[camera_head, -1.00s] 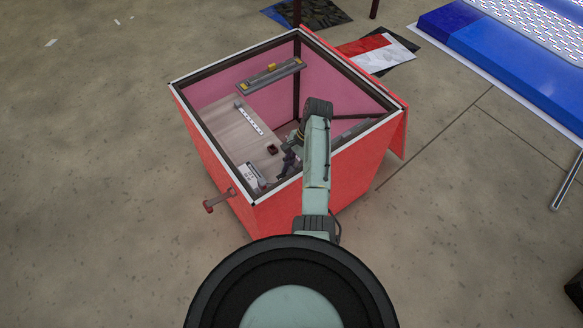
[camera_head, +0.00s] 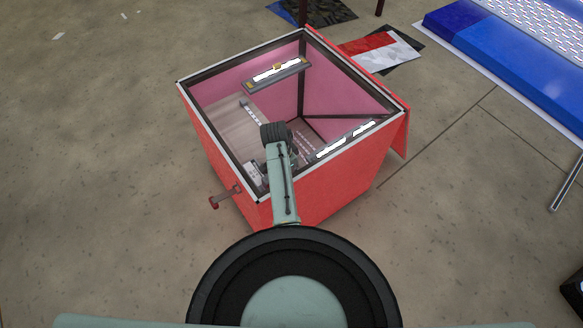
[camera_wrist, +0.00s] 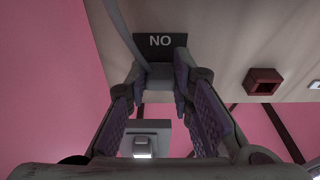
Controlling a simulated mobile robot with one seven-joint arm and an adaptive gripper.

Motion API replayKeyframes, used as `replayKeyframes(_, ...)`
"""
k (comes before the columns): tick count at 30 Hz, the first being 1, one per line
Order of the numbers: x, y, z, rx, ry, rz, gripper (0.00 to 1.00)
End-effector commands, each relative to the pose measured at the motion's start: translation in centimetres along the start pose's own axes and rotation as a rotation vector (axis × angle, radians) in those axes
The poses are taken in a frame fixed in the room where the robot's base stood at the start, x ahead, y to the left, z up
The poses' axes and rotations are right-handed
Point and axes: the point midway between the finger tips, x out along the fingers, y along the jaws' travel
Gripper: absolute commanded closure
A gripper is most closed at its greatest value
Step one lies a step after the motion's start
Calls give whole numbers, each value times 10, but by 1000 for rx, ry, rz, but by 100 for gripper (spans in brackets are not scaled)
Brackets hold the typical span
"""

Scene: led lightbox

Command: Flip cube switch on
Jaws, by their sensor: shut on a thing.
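In the wrist view my gripper (camera_wrist: 160,88) has its two purple-padded fingers drawn in around a small grey block (camera_wrist: 158,76), apparently the switch lever. It sits against a dark plate (camera_wrist: 160,45) with white lettering that reads "NO" in this view. In the head view my arm reaches down into the red lightbox (camera_head: 325,185) and hides the gripper and the switch. The box's light strips are lit: one at the back (camera_head: 277,72) and one along the right side (camera_head: 345,140).
A dark red square fitting (camera_wrist: 263,81) is on the wooden panel beside the switch. A white strip (camera_head: 253,115) lies on the panel. A red-ended peg (camera_head: 225,196) sticks out of the box's left side. The box walls closely surround my arm.

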Motion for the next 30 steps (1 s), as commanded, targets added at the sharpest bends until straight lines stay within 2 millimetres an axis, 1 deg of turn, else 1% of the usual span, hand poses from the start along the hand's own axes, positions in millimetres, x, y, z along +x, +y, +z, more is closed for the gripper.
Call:
replayKeyframes(1, 1, 1, 3, -3, 29, 1, 100)
replayKeyframes(6, 2, 1, 6, -2, 117, 2, 100)
replayKeyframes(12, 2, 0, 7, -1, 177, 1, 100)
replayKeyframes(27, 2, 0, 8, 1, 197, 2, 100)
replayKeyframes(28, 2, 0, 8, 1, 197, 2, 78)
replayKeyframes(30, 2, 0, 8, 1, 197, 2, 73)
